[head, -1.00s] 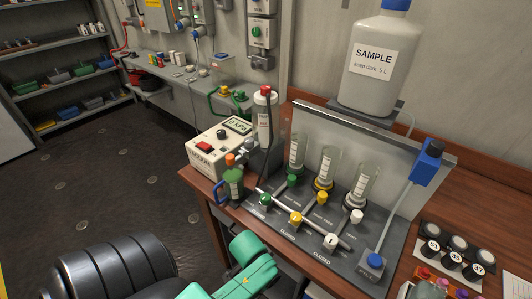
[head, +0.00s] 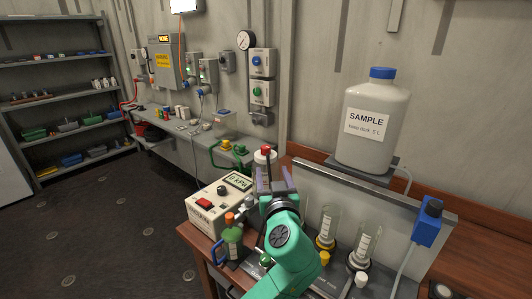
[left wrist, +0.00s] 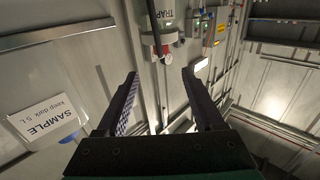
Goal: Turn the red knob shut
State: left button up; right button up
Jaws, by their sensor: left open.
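The red knob (head: 266,149) tops the white trap bottle (head: 262,158) at the back left of the wooden bench. My left gripper (head: 275,172) is open and empty, just in front of the bottle and below the knob in the head view. It hides most of the bottle. In the left wrist view the knob (left wrist: 164,50) shows beyond the gap between the open fingers (left wrist: 160,74), apart from them. The bottle's label (left wrist: 168,18) reads TRAP. My right gripper is not in view.
A pump box (head: 222,204) with a red switch and display stands left of my gripper. A large sample bottle (head: 371,120) stands on a shelf to the right, above glass tubes (head: 328,226) with coloured knobs.

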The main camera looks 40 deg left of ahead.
aim_at(266, 151)
pick_arm(q)
jog(key=p+x, duration=0.5)
jog(key=x, duration=0.8)
jog(key=shift+a, duration=0.2)
jog(key=shift+w+a+f, duration=0.1)
jog(key=shift+w+a, duration=0.3)
grip_shut()
